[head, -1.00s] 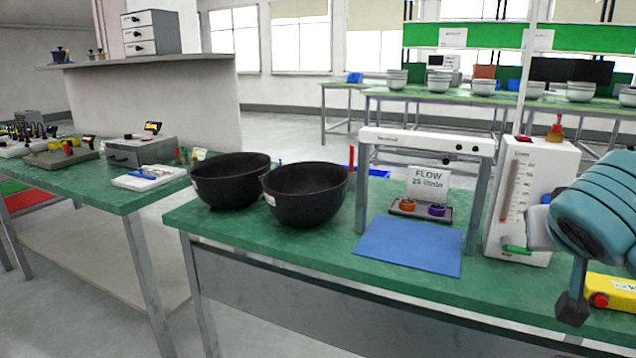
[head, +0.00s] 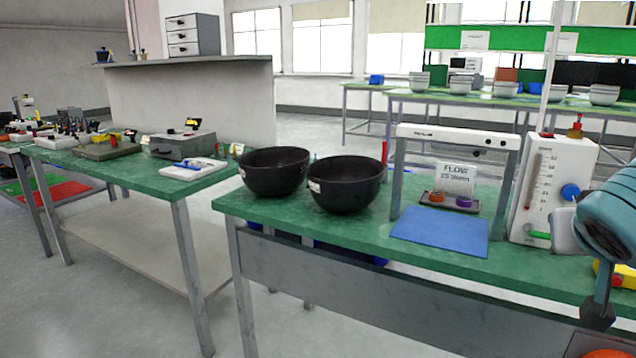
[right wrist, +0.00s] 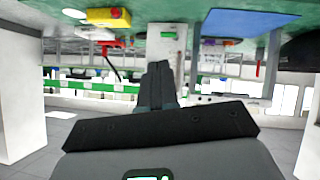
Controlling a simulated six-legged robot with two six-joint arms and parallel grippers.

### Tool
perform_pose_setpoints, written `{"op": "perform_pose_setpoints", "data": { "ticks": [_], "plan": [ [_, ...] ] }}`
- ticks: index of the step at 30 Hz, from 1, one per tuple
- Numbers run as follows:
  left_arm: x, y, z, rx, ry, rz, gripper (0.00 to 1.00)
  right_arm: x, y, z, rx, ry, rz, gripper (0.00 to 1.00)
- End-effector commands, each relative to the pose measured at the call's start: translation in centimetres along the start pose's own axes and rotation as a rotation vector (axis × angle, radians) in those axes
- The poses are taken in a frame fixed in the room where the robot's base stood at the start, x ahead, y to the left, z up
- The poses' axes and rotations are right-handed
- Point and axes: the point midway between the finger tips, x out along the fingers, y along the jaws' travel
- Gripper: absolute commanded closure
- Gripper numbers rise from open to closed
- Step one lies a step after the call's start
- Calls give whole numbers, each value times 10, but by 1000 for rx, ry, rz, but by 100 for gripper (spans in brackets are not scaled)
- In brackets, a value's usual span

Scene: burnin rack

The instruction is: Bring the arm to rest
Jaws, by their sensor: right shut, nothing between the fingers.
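My right arm (head: 610,222), with a teal link, enters the head view at the right edge, in front of the green bench (head: 330,235). In the right wrist view my right gripper (right wrist: 158,75) has its two dark fingers together, with nothing between them. That view looks upside down, with the bench along its top; the fingers appear clear of the objects there. My left gripper is in neither view.
Two black bowls (head: 345,185), a white-topped frame (head: 455,137) over a blue mat (head: 440,231), and a white flow meter (head: 550,190) stand on the bench. A yellow box (head: 622,277) lies near my arm. Open floor (head: 120,310) shows at left.

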Motion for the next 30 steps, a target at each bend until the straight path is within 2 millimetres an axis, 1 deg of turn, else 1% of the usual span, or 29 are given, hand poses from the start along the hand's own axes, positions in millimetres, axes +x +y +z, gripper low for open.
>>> {"op": "perform_pose_setpoints", "data": {
  "ticks": [1,3,8,11,14,17,20,21,23,24,26,27,29,30],
  "plan": [
    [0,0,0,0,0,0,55,1,-1,0,-2,-2,-2,100],
    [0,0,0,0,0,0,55,13,-18,8,-39,-21,-29,100],
    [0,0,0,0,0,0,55,36,-53,26,-110,-61,-93,100],
    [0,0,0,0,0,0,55,51,-78,41,-158,-92,-141,100],
    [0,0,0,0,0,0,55,66,-104,62,-207,-129,-196,100],
    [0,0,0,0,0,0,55,84,-135,91,-258,-180,-263,100],
    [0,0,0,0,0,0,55,104,-171,132,-310,-247,-349,100],
    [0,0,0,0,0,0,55,112,-187,155,-330,-284,-393,100],
    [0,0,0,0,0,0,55,125,-213,196,-356,-348,-465,100],
    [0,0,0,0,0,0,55,132,-229,225,-366,-394,-516,100],
    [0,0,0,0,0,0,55,139,-250,272,-370,-465,-588,100],
    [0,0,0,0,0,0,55,142,-262,304,-363,-514,-633,100],
    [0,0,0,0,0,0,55,143,-276,353,-342,-587,-693,100],
    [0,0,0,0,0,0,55,142,-283,384,-321,-634,-727,100]
  ]
}}
